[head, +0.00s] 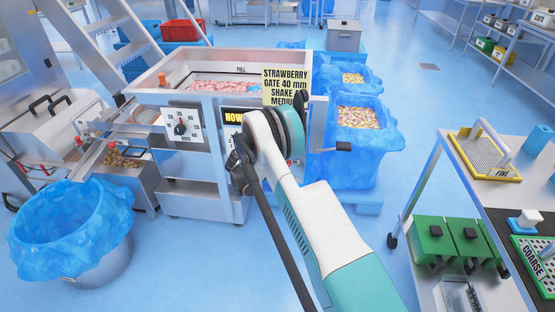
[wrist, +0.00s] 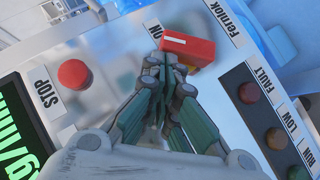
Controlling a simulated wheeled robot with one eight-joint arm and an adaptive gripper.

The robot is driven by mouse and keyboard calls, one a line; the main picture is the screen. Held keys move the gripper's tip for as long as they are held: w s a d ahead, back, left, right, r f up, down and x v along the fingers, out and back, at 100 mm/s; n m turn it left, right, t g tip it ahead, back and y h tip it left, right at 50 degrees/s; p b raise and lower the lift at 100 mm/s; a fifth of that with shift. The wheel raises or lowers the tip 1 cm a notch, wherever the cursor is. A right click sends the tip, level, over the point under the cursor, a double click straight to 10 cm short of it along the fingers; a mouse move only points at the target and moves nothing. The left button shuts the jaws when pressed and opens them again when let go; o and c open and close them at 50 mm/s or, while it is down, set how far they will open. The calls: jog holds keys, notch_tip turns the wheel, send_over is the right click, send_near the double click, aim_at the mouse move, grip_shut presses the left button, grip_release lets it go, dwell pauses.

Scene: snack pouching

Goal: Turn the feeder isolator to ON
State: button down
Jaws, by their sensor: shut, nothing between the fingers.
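The feeder isolator's red handle (wrist: 187,48) shows at the top middle of the wrist view, on a pale metal panel. Its long side runs roughly across the picture, and an ON label (wrist: 155,29) lies just above its left end. My gripper (wrist: 166,64) is shut and empty, with its fingertips at the lower left side of the handle. They overlap the handle in the picture; I cannot tell whether they touch it. The fingers hide part of the panel below. In the head view my arm covers the isolator.
A red STOP button (wrist: 73,73) and a green-lettered display (wrist: 18,130) lie left of the fingers. A lamp strip (wrist: 270,128) is on the right. In the head view, a blue-lined bin (head: 75,225) stands left and a trolley (head: 480,190) right.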

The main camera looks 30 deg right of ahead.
jog(key=shift+s+d+f+m+t+y+p, duration=0.15)
jog(key=shift+s+d+m+t+y, duration=0.2)
jog(key=shift+y, duration=0.2)
jog(key=shift+s+d+r+m+t+y+p, duration=0.1)
jog(key=shift+s+d+m+t+y+p, duration=0.1)
jog(key=shift+d+m+y, duration=0.3)
